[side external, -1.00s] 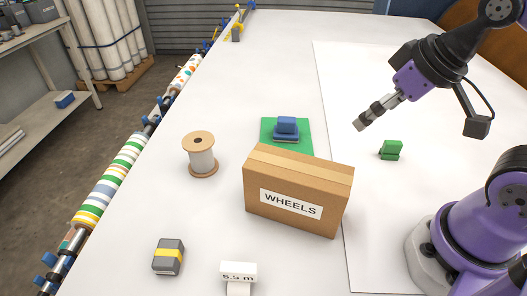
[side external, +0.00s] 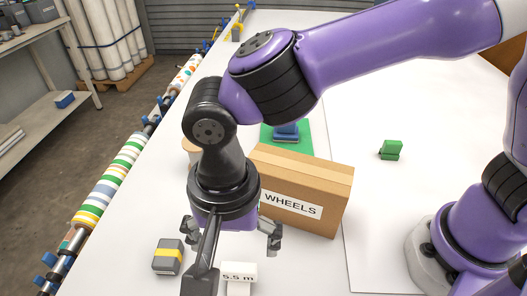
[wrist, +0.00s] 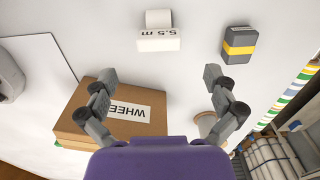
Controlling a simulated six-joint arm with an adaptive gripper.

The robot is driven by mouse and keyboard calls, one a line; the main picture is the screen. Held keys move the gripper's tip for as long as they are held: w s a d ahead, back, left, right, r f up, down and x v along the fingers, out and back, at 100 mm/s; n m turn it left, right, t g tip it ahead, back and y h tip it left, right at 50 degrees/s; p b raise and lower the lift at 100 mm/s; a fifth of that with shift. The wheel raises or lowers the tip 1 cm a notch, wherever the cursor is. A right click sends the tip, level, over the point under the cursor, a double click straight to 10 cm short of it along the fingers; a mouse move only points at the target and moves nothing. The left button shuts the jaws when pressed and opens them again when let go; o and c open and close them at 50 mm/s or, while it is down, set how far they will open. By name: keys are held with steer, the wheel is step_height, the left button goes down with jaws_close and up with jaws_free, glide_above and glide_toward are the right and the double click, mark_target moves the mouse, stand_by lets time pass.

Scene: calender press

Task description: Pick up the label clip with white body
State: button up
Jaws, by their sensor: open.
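The label clip with white body (side external: 239,271), marked "5.5 m", stands on the white table at the bottom of the side view. The wrist view shows it (wrist: 158,40) at the top centre, ahead of the fingertips. My gripper (side external: 232,238) is open and empty, pointing down. In the side view it hangs just above and behind the clip, with its fingers spread to either side. In the wrist view my gripper (wrist: 160,74) has nothing between its fingers, and the clip is apart from both. My forearm hides part of the table in the side view.
The cardboard WHEELS box (side external: 300,200) stands close behind and right of the clip. A grey block with a yellow band (side external: 168,257) lies to its left. A green clip (side external: 391,150) sits at right. A blue item (side external: 288,130) rests on a green mat behind the box.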

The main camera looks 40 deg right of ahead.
mark_target(238, 267)
step_height(238, 267, down, 8)
steer(key=shift+s+f, duration=0.15)
steer(key=c, duration=1)
